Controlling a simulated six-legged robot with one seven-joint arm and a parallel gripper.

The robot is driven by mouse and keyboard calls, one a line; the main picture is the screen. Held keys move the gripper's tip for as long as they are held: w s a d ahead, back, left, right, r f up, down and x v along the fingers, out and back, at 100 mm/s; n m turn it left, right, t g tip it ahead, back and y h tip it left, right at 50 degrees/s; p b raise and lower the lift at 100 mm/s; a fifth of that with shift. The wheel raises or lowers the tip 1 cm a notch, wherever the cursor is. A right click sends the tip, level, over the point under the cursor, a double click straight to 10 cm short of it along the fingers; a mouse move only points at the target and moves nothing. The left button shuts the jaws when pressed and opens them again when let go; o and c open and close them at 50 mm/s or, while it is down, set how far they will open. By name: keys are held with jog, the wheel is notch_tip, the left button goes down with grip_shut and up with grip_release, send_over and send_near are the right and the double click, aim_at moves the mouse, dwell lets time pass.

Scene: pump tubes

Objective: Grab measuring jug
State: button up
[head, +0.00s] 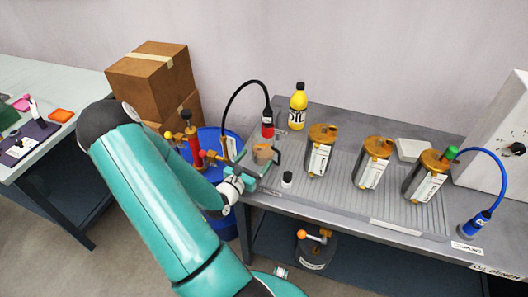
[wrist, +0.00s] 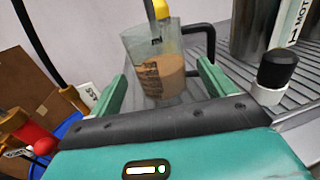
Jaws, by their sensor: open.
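The measuring jug (wrist: 158,68) is clear, with brown contents and dark printed marks. Its dark handle (wrist: 203,42) points right in the wrist view. In the head view the jug (head: 262,154) stands at the left end of the grey bench, partly hidden by my gripper. My gripper (wrist: 162,72) is open and empty, its two green fingers apart. The jug shows between and just beyond the fingertips; I cannot tell if either touches it. In the head view my gripper (head: 250,172) is at the bench's left edge, in front of the jug.
A small black-capped white bottle (head: 287,180) stands right of the jug. A yellow oil bottle (head: 298,107) and a red-ended black hose (head: 267,125) are behind. Several amber-topped canisters (head: 320,150) stand further right. A blue drum (head: 212,140) with a red pump is left.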

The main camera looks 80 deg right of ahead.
aim_at(268, 143)
jog(key=x, duration=0.6)
jog(key=shift+w+f, duration=0.15)
jog(key=c, duration=0.8)
jog(key=shift+c, duration=0.2)
